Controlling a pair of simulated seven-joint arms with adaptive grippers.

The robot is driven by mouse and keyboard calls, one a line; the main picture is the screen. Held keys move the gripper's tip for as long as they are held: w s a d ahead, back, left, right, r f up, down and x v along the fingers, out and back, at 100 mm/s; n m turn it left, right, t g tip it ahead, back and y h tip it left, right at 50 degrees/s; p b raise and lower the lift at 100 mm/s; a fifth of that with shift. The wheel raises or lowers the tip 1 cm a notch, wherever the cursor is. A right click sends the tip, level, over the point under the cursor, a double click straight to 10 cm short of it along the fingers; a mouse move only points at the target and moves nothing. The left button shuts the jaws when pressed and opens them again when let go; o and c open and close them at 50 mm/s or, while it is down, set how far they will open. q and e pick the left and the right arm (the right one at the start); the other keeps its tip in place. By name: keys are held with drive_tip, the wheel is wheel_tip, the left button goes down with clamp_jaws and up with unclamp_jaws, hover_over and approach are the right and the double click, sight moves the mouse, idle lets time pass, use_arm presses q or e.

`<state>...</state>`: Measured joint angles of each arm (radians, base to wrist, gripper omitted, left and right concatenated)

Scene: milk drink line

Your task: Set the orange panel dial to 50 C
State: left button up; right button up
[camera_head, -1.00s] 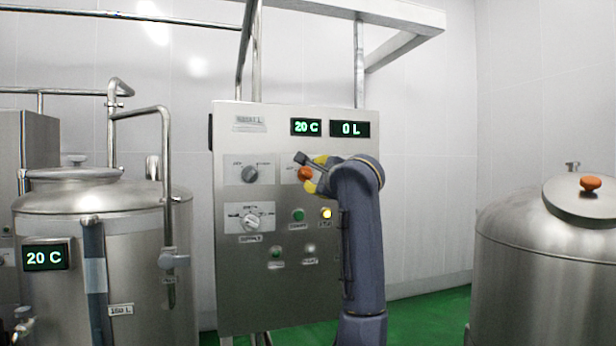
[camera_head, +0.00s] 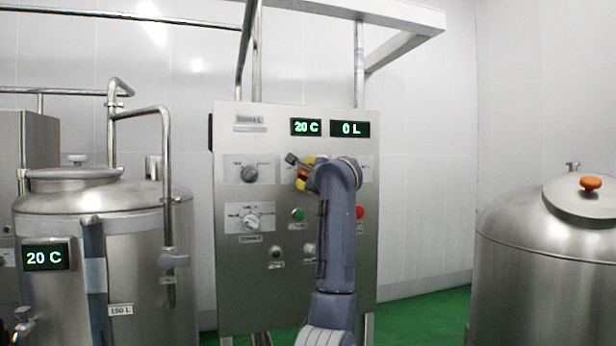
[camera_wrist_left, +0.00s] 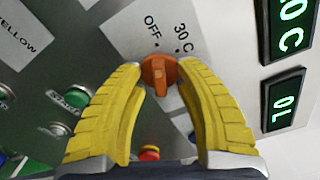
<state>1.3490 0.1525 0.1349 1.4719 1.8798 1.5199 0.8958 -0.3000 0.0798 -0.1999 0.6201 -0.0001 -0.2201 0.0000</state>
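The orange dial (camera_head: 303,174) is on the steel control panel (camera_head: 235,290), right of a dark dial. It also shows in the left wrist view (camera_wrist_left: 159,73) on a white label reading OFF and 30 C. My left gripper (camera_head: 304,177) has its yellow fingers at the dial. In the left wrist view its fingertips (camera_wrist_left: 160,66) flank the dial closely on both sides and appear to touch it. The panel displays read 20 C (camera_head: 306,127) and 0 L (camera_head: 352,129). Part of the dial label is hidden by the fingers. My right gripper is not in view.
A dark dial (camera_head: 249,174), a lower selector dial (camera_head: 250,221), green buttons (camera_head: 297,214) and a red button (camera_head: 360,212) sit nearby on the panel. A tank (camera_head: 140,260) with a 20 C display stands left. Another tank (camera_head: 550,280) stands right.

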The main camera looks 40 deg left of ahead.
use_arm(q)
clamp_jaws()
idle(0.4)
drive_tip(key=m, duration=0.6)
drive_tip(key=shift+s+m, duration=0.1)
drive_tip(key=shift+m, duration=0.3)
drive_tip(key=m, duration=0.6)
drive_tip(key=shift+a+f, duration=0.1)
drive_tip(key=m, duration=0.3)
drive_tip(key=shift+s+m, duration=0.15)
drive_tip(key=shift+m, duration=0.25)
drive_tip(key=m, duration=0.3)
drive_tip(key=shift+a+m, duration=0.1)
drive_tip(key=shift+m, duration=0.2)
drive_tip(key=m, duration=0.6)
drive_tip(key=shift+s, duration=0.1)
drive_tip(key=shift+m, duration=0.5)
